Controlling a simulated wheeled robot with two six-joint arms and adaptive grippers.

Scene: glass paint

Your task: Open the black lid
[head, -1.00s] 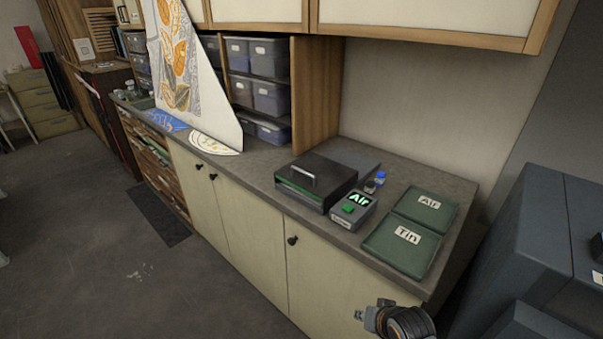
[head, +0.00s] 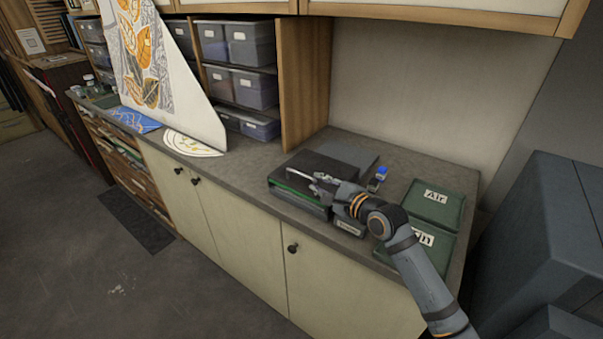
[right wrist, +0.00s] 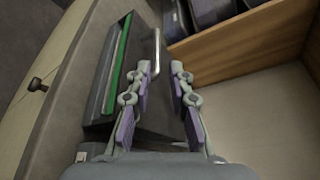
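The black lid (head: 322,165) covers a box with a green band on the counter; it lies flat and shut. Its pale bar handle (right wrist: 156,52) shows in the right wrist view, just ahead of my right gripper. My right gripper (head: 318,183) is over the lid's front part, near the handle. In the right wrist view its fingers (right wrist: 160,72) are apart, with the handle's near end between or just beyond the tips; I cannot tell if they touch it. My left gripper is not in view.
Green trays labelled Air (head: 436,200) and Tin (head: 423,238) lie right of the box, partly behind my arm. A small blue-capped bottle (head: 381,173) stands behind my gripper. A wooden shelf panel (head: 304,80) rises behind the box.

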